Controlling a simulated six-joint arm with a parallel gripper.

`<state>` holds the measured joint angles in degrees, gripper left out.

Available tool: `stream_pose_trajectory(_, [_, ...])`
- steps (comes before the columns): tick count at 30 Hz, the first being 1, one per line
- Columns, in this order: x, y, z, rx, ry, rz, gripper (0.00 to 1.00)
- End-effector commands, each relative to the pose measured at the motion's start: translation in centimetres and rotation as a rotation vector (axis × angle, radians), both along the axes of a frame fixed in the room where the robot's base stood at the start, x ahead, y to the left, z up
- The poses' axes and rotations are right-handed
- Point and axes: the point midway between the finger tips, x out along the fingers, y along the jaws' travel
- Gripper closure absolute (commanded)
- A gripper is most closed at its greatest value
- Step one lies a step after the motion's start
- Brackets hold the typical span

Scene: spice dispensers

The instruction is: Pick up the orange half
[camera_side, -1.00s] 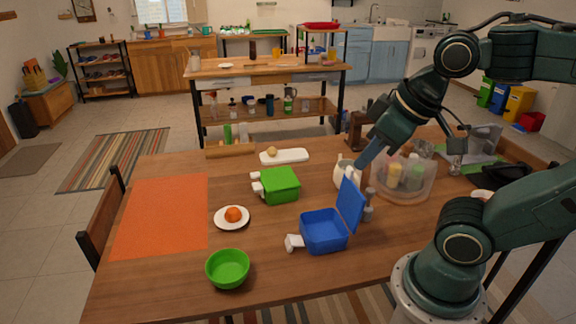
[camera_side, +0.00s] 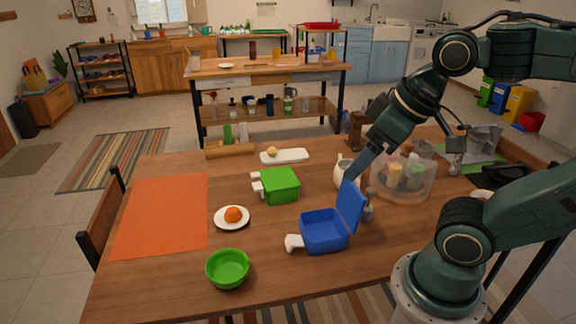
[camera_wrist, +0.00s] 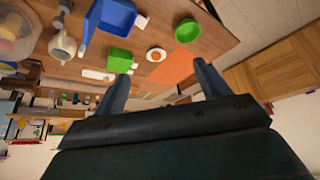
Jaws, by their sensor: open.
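The orange half (camera_side: 233,214) sits on a small white plate (camera_side: 232,224) left of the middle of the table. In the wrist view the orange half (camera_wrist: 156,55) also shows on its plate, far beyond the fingers. My gripper (camera_wrist: 163,82) is open and empty, its two fingers well apart. In the side view my gripper (camera_side: 360,172) hangs above the right part of the table, behind the open blue box and well to the right of the orange half. Its fingertips are partly hidden there.
A green bowl (camera_side: 228,268) is in front, an orange mat (camera_side: 160,215) at left. A clear bin (camera_side: 402,185) of dispensers stands at right. Bare table surrounds the plate.

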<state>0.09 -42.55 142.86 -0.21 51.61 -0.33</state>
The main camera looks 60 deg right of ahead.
Motion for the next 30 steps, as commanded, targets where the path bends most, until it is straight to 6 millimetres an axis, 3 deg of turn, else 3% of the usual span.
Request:
stream_pose_trajectory(5, [1.3,0.2,0.7,-0.01,0.015,0.038,0.26])
stream_pose_trajectory(11, [4.3,0.5,2.0,-0.033,0.048,0.134,0.26])
stream_pose_trajectory(19, [10.0,0.7,3.3,-0.065,0.093,0.305,0.26])
stream_pose_trajectory(30, [18.0,-0.2,2.9,-0.092,0.141,0.543,0.26])
